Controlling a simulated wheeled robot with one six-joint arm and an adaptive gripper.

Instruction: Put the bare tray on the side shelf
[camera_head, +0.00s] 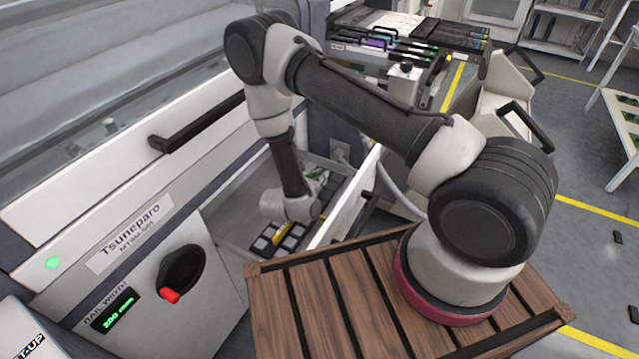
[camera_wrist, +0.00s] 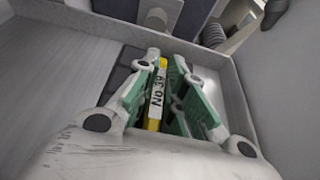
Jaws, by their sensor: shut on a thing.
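A dark tray (camera_head: 290,237) with a grid of black cells and a yellow strip lies low in a grey open bay in the machine's side. Its dark cells (camera_wrist: 120,72) also show in the wrist view, left of a yellow bar with a white label reading "No 39" (camera_wrist: 157,92). My gripper (camera_wrist: 163,75), with green inner pads, is shut on this yellow bar. In the head view my gripper (camera_head: 318,188) is down inside the bay, partly hidden by my wrist. Much of the tray is covered by my gripper, and I cannot tell whether it touches the bay floor.
The bay's grey wall (camera_wrist: 255,85) stands close on the right in the wrist view. A white panel (camera_head: 345,200) edges the bay in the head view. The machine front has a black handle (camera_head: 198,122) and a red-tipped knob (camera_head: 182,275). A feeder trolley (camera_head: 410,40) stands behind.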

